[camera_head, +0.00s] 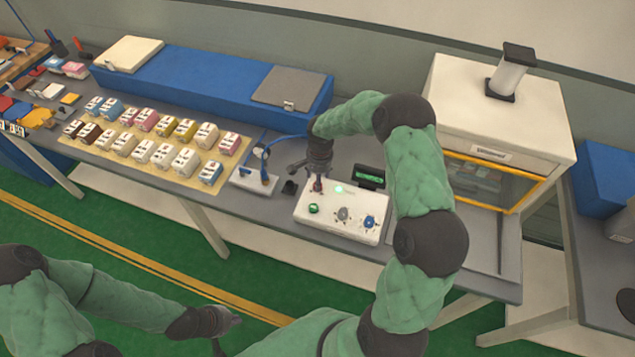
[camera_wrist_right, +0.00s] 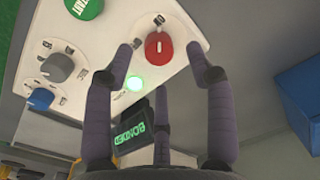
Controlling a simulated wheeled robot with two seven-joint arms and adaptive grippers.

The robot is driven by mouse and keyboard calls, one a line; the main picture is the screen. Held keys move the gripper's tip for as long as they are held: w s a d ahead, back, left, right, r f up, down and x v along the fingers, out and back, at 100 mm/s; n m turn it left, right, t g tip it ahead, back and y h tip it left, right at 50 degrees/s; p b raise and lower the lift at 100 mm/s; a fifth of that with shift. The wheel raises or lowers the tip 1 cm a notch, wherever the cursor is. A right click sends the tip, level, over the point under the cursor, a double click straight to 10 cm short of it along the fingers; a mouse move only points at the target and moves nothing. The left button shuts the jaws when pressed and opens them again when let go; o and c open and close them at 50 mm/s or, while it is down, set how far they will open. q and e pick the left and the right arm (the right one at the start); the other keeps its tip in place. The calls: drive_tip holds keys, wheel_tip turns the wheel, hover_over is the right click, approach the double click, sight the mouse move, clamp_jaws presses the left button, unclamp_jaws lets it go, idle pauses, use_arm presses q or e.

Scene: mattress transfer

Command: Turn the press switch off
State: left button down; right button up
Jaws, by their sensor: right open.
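A white control box (camera_head: 338,222) lies on the grey table, with a green button (camera_head: 313,209), a grey knob (camera_head: 342,214) and a blue knob (camera_head: 370,222). My right gripper (camera_head: 317,186) points down over the box's back left corner and hides part of it. In the right wrist view, its fingers (camera_wrist_right: 158,72) stand spread around a round red switch (camera_wrist_right: 158,46) with a white mark, with nothing held. The green START button (camera_wrist_right: 84,7) and a lit green lamp (camera_wrist_right: 135,83) are beside it. My left gripper (camera_head: 226,330) hangs empty at the lower left, its fingers apart, away from the table.
A small display with green letters (camera_head: 370,177) stands behind the box. A blue-cabled device (camera_head: 256,178) and a tray of several small blocks (camera_head: 152,146) lie to the left. A white machine (camera_head: 490,120) with a yellow-framed window stands at right.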

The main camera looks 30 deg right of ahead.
drive_tip(key=shift+f, duration=1.7)
clamp_jaws()
